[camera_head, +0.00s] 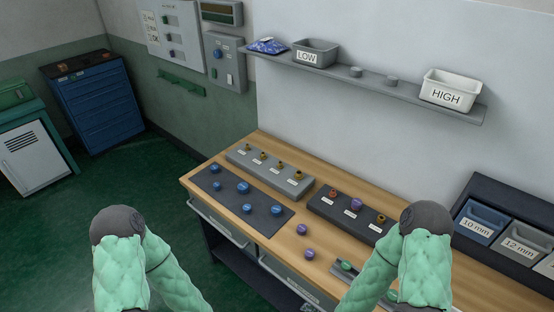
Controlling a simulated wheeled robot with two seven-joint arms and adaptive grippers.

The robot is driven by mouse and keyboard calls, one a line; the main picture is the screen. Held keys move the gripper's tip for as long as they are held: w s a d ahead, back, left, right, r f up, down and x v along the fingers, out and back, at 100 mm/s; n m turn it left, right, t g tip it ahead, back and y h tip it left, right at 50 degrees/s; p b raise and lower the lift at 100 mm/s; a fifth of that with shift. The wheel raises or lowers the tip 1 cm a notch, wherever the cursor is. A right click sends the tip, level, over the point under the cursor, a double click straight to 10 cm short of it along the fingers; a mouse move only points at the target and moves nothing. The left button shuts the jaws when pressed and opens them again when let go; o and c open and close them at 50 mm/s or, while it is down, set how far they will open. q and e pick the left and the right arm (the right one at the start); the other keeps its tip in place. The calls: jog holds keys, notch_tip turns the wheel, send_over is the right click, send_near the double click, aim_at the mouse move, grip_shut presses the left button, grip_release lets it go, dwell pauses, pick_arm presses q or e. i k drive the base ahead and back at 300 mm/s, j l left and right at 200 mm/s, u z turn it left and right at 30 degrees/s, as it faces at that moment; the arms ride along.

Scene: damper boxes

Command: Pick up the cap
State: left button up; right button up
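The frame does not show which cap is meant. Several blue caps, one of them here (243,188), sit on a dark mat (270,222) at the left of the wooden table. Two purple caps stand on bare wood, one (302,230) behind the other (309,255). A green cap (346,266) lies near the front edge, partly beside my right arm. Both my arms reach down past the bottom edge; neither gripper's fingers show.
A grey block (238,157) with several brass fittings stands behind the mat. Bins marked 10 mm (478,225) and 12 mm (519,243) stand at the right. A wall shelf (330,70) holds LOW (316,50) and HIGH (450,88) boxes. Bare wood (280,246) lies around the purple caps.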

aim_at(355, 72)
jog(key=i+j+z, duration=0.25)
jog(key=j, duration=0.15)
jog(key=j+z, duration=0.3)
jog(key=i+j+z, duration=0.1)
jog(key=j+z, duration=0.15)
jog(key=j, duration=0.25)
jog(key=i+j, duration=0.1)
jog(key=j, duration=0.55)
jog(key=i+j, duration=0.1)
jog(key=j, duration=0.55)
jog(key=z, duration=0.05)
